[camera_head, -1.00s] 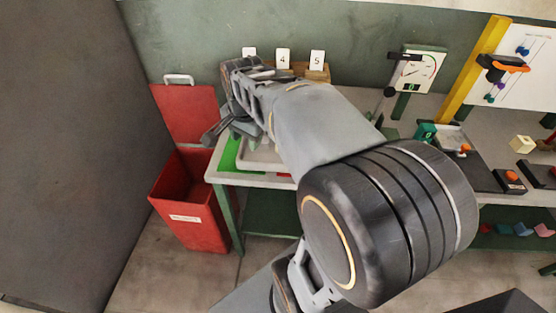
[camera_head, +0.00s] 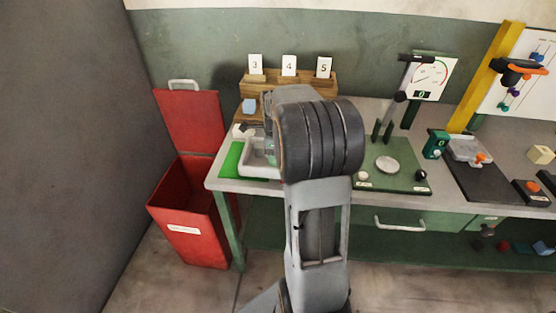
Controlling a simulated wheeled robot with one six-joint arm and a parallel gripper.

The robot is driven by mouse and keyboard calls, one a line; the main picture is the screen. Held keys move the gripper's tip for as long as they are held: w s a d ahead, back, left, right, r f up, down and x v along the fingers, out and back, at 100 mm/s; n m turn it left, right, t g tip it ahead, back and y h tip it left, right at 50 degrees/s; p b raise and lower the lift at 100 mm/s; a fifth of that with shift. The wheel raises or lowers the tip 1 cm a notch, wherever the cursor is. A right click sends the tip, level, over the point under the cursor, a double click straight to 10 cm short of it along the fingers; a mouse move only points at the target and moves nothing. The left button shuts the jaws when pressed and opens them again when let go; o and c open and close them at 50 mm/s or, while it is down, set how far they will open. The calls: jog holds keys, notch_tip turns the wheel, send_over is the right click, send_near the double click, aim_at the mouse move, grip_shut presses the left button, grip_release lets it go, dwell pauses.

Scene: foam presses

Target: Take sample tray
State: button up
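A light grey-white tray (camera_head: 256,171) sits on the left end of the workbench, beside a bright green patch. My arm's thick dark wrist covers the tray's right part. Only a sliver of grey parts of my gripper (camera_head: 269,128) shows at the left edge of the wrist, above the tray in the picture. The fingertips are hidden, so I cannot see whether they are open or touch the tray.
A wooden rack (camera_head: 317,83) with cards 3, 4 and 5 stands at the back, with a blue block (camera_head: 250,106) in front. A red bin (camera_head: 190,220) stands left of the bench.

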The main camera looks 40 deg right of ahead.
aim_at(276, 169)
jog(key=shift+a+f, duration=0.1)
jog(key=shift+f, duration=2.9)
grip_shut()
